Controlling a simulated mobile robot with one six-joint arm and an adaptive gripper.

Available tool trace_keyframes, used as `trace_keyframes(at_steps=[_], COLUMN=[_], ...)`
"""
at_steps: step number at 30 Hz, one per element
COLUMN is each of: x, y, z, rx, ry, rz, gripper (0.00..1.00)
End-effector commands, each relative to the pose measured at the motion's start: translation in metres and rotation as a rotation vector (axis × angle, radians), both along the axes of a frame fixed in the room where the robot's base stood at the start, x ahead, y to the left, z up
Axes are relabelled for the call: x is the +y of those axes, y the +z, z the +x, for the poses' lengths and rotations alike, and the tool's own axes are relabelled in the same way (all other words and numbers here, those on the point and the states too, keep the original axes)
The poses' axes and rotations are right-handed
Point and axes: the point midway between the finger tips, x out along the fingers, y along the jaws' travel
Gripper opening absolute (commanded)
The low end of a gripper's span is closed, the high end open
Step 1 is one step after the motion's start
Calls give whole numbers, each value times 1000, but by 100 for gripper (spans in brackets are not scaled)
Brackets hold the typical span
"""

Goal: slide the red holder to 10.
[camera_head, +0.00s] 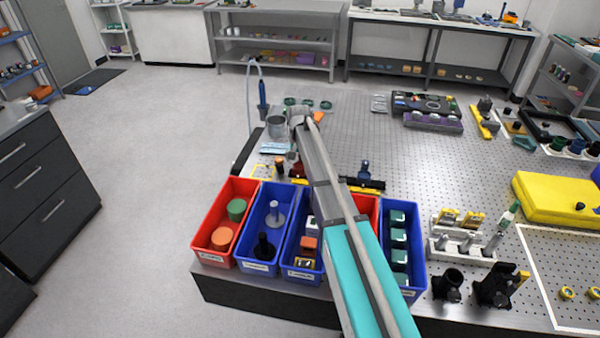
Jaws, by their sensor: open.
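The red holder (297,170) is a small dark red block, partly hidden behind my arm. It appears to sit on a low black rail (372,184) with a yellow strip along its front; my arm covers the rail's middle. The mark 10 is too small to read. My gripper (292,155) points down just above and beside the red holder. It is open; its fingertips are small and I cannot tell whether they touch the holder.
An orange-topped dark piece (279,164) stands left of the holder, and a dark blue holder (364,171) stands right. Red and blue bins (256,266) line the front edge.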

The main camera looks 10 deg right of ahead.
Motion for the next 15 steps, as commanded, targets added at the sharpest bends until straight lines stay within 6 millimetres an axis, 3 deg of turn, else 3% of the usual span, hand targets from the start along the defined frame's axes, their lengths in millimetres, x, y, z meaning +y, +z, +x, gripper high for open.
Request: trace_keyframes(at_steps=[6, 15], x=[0, -1], y=[-20, -30], z=[0, 0], rx=[0, 0], ry=[0, -1], rz=[0, 1], gripper=[100, 100])
